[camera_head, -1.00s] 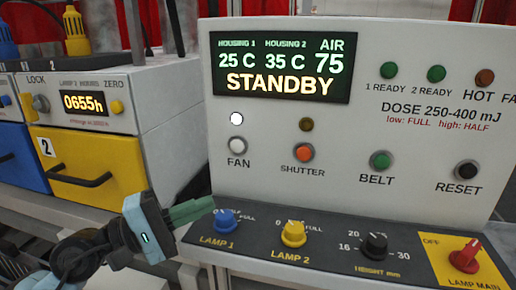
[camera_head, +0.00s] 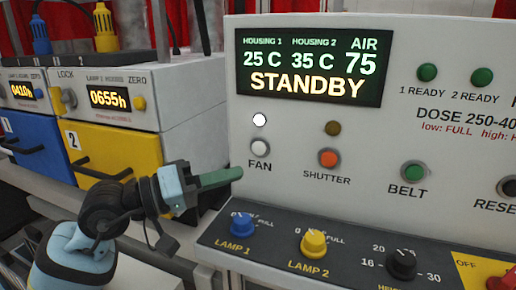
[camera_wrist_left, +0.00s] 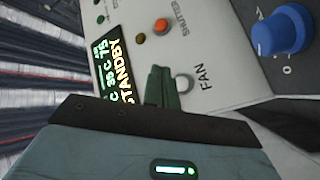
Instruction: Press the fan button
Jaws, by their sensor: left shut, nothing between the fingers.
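The white round fan button (camera_head: 260,148) is on the panel above the label FAN, below a lit white lamp (camera_head: 259,120). My left gripper (camera_head: 238,174) is shut and empty, its green fingers pointing right toward the panel. In the head view the tips lie just lower left of the button, near the FAN label. The left wrist view also shows the shut fingers (camera_wrist_left: 158,75), with the fan button (camera_wrist_left: 184,84) just right of them and partly hidden. I cannot tell whether the tips touch the panel. My right gripper is not in view.
The display (camera_head: 310,68) reads STANDBY. The orange shutter button (camera_head: 328,158) and green belt button (camera_head: 414,172) are to the right. The blue lamp 1 knob (camera_head: 241,225) and yellow lamp 2 knob (camera_head: 313,243) stick up below. A yellow drawer (camera_head: 110,155) is at left.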

